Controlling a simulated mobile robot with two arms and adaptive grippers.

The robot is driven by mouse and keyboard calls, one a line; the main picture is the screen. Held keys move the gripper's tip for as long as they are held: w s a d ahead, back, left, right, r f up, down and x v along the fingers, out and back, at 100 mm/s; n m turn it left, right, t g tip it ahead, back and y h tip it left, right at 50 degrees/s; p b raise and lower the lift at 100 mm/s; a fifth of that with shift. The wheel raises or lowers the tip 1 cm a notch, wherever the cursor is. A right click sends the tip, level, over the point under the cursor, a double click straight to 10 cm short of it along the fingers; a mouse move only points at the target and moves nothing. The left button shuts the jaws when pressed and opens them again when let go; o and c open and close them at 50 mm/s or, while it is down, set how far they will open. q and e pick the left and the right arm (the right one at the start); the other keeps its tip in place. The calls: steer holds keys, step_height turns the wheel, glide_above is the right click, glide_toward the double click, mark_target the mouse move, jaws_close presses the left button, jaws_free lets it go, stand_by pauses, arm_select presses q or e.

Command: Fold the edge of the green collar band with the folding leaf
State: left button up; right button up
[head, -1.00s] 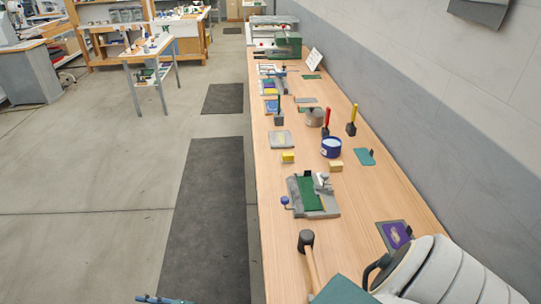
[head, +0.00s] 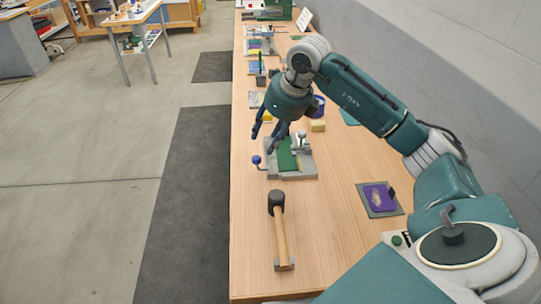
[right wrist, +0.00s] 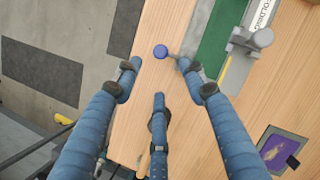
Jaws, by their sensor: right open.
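The grey folding fixture (head: 305,170) stands on the bench with the green collar band (head: 287,155) lying in it. Its blue knob (head: 256,159) sticks out to the left. The right wrist view shows the knob (right wrist: 160,51) on a short lever, the green band (right wrist: 213,45) and a grey clamp (right wrist: 245,40) beside it. I cannot clearly make out the folding leaf. My right gripper (head: 268,138) hangs over the fixture's left side, open and empty. In the right wrist view its fingers (right wrist: 158,76) spread around the knob's place in the picture; contact is not visible. My left gripper is out of view.
A mallet (head: 279,230) lies in front of the fixture. A purple patch on a grey plate (head: 378,198) lies to the right. A yellow block (head: 317,126) and a blue tin (head: 319,108) stand behind. The bench's left edge is close to the knob.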

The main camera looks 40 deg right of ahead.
mark_target(257, 158)
steer(key=p+x, duration=0.3)
steer(key=x, duration=0.6)
steer(key=shift+w+f, duration=0.25)
steer(key=shift+f, duration=0.1)
steer(key=shift+w+f, duration=0.15)
steer(key=shift+f, duration=0.3)
steer(key=shift+c, duration=0.5)
steer(key=shift+r, duration=0.1)
jaws_close()
